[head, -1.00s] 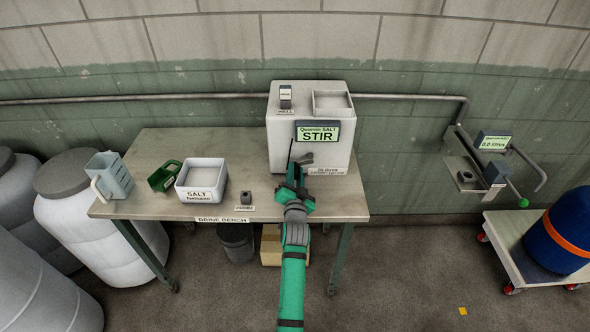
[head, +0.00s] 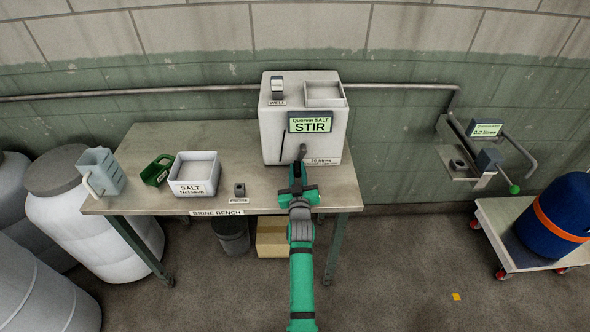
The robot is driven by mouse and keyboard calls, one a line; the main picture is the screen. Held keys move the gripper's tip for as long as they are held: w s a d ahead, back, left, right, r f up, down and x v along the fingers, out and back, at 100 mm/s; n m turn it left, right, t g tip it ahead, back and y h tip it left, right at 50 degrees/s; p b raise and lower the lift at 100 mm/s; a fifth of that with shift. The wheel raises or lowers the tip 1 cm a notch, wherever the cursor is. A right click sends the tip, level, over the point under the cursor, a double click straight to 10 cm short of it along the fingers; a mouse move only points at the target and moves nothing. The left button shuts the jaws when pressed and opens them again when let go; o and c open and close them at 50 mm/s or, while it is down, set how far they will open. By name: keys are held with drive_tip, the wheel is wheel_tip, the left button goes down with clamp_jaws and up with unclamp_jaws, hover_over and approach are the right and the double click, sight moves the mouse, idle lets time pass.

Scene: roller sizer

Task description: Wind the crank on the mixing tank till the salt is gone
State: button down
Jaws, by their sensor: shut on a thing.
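The white mixing tank (head: 275,145) stands at the back right of the bench in the head view. The grey crank (head: 303,151) shows on the tank's front, just above my gripper. My gripper (head: 299,172) is at the tank's front and is shut on the crank; the fingertips are partly hidden by my wrist. A white tub labelled SALT (head: 197,189) sits on the bench left of the tank. The inside of the tank cannot be seen.
The bench (head: 150,140) also holds a grey jug (head: 104,173), a green scoop (head: 157,170) and a small dark block (head: 239,189). White barrels (head: 95,220) stand at the left. A blue drum (head: 553,225) on a trolley and a wall tap with a 0.0 litres display (head: 486,130) are at the right.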

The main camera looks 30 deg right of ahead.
drive_tip(key=shift+s+d+f+n, duration=0.1)
drive_tip(key=shift+s+d+n, duration=0.1)
drive_tip(key=shift+d+n, duration=0.2)
idle(0.3)
drive_tip(key=c, duration=1.6)
unclamp_jaws()
drive_tip(key=shift+o, duration=0.2)
drive_tip(key=shift+a, duration=0.1)
drive_tip(key=v, duration=1)
drive_tip(key=shift+s+a, duration=0.25)
drive_tip(key=shift+s, duration=0.05)
drive_tip(key=shift+f, duration=0.1)
